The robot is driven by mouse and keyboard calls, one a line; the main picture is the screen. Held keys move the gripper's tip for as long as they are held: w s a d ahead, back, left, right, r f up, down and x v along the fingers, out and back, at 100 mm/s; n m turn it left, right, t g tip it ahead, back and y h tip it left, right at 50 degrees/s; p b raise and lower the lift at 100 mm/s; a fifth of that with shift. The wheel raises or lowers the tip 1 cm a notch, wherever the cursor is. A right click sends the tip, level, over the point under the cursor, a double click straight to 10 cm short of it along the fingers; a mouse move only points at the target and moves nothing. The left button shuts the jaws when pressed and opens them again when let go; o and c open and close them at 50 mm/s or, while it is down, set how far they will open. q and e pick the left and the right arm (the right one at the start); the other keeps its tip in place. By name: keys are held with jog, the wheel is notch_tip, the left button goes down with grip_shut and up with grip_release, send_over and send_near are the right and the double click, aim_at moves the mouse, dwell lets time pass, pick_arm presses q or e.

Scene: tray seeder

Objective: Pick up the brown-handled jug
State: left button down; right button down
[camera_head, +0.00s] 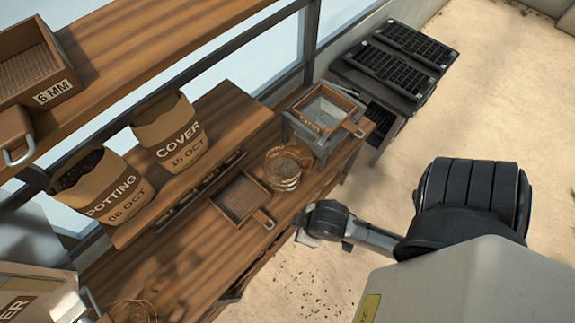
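A round clear glass vessel (284,172) with amber-brown tones stands on the wooden bench at the centre. A second glassy brown vessel (132,313) is cut off at the bottom left edge. I cannot make out a handle on either one, so I cannot tell which is the brown-handled jug. My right gripper (304,233) hangs beside the bench's front edge, below and right of the central vessel and apart from it. Its fingers are too small to tell if they are open. My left gripper is out of view.
A handled wooden sieve (239,196) lies left of the central vessel. A sieve on a stand (324,112) is behind it. Paper sacks labelled POTTING (113,201) and COVER (180,140) stand on the left. Black seed trays (396,60) are at the back. Floor right of the bench is open.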

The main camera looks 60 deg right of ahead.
jog(key=c, duration=1.8)
grip_release()
jog(key=shift+a, duration=0.1)
jog(key=shift+c, duration=0.2)
jog(key=o, duration=0.8)
jog(key=shift+o, duration=0.2)
